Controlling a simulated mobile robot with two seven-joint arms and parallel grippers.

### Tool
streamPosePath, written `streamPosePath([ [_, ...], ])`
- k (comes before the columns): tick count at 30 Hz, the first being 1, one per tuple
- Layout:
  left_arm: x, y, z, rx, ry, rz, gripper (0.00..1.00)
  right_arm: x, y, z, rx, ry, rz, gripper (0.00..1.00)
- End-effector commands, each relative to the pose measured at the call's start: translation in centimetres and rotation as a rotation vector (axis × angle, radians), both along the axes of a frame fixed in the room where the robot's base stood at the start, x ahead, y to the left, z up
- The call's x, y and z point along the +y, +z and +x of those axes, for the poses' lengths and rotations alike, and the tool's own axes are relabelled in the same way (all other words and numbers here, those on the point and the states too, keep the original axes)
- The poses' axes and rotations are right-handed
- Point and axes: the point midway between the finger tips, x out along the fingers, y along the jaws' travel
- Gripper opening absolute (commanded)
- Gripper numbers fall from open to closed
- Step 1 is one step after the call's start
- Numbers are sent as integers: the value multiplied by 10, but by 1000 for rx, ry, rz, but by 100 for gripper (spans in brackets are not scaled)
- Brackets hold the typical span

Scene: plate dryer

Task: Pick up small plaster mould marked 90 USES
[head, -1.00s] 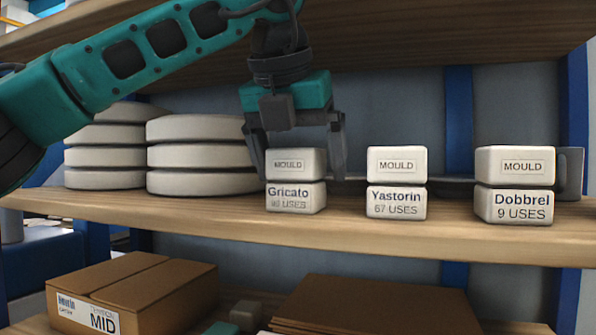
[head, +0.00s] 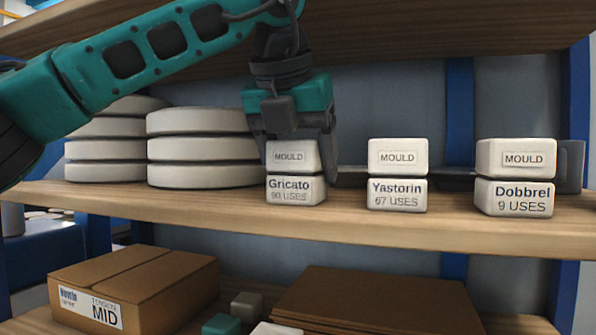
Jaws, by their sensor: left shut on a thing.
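The small plaster mould marked Gricato, 90 USES (head: 290,190) is a white two-part block on the wooden shelf. Its upper half reads MOULD. My left gripper (head: 294,160) comes down from above and is shut on the upper part of this mould, with one finger at each side. The mould still appears to rest on the shelf. To its right stand a similar mould marked Yastorin, 67 USES (head: 397,194) and one marked Dobbrel, 9 USES (head: 514,197). My right gripper is not in view.
Stacks of round white discs (head: 200,150) stand close on the left. Below are a cardboard box (head: 140,290) and flat brown sheets (head: 380,300). Gaps separate the moulds.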

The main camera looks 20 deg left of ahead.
Motion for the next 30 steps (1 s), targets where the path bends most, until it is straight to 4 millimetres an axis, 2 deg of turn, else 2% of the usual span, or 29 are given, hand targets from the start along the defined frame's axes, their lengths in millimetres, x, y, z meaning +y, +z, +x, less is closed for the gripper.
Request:
streamPosePath([
  [3, 0, 1, 0, -2, 0, -1, 28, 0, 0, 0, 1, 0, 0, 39],
  [11, 0, 2, 0, -3, 0, -1, 28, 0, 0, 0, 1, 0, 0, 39],
  [18, -1, 17, 0, -4, 0, -2, 27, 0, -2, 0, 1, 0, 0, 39],
  [23, 1, 13, -36, -7, -4, 0, 27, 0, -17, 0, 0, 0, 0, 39],
  [30, 3, 13, -100, -7, -4, 0, 27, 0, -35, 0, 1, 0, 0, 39],
])
